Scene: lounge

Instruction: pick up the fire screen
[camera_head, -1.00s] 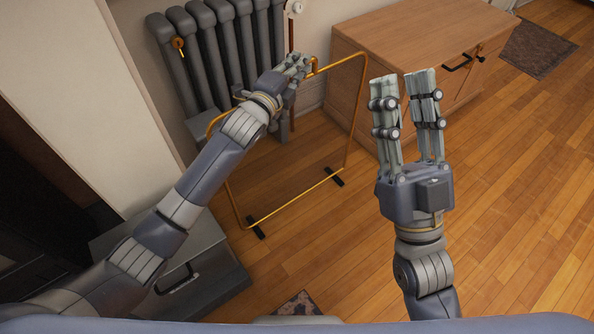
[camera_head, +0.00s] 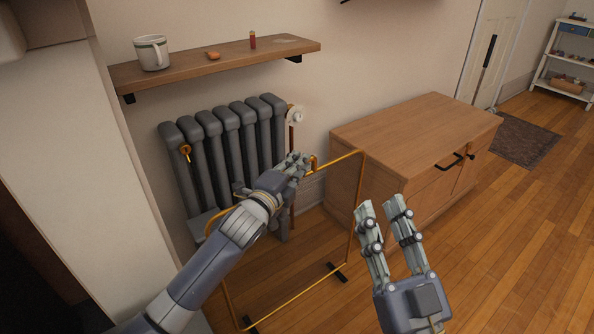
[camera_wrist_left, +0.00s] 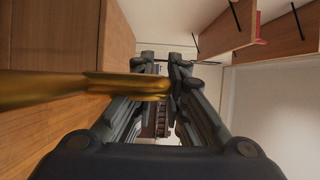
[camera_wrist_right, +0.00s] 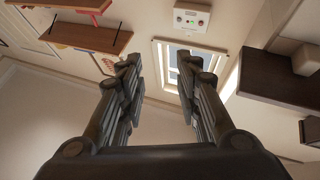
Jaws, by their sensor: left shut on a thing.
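The fire screen (camera_head: 355,208) is a thin gold wire frame with black feet, standing upright in front of the radiator. My left gripper (camera_head: 299,163) is shut on its top bar, near the small loop at the middle. In the left wrist view the gold bar (camera_wrist_left: 60,88) runs in from the left and ends between the fingers. My left forearm hides part of the frame's left side. Whether the feet touch the floor is hard to tell. My right gripper (camera_head: 380,205) is open and empty, to the right of the screen; its spread fingers also show in the right wrist view (camera_wrist_right: 160,85).
A grey radiator (camera_head: 232,150) stands behind the screen, below a wall shelf (camera_head: 220,62) with a mug (camera_head: 151,53). A wooden cabinet (camera_head: 400,135) stands to the right, close behind the screen's right side. The wooden floor (camera_head: 500,240) at right is clear.

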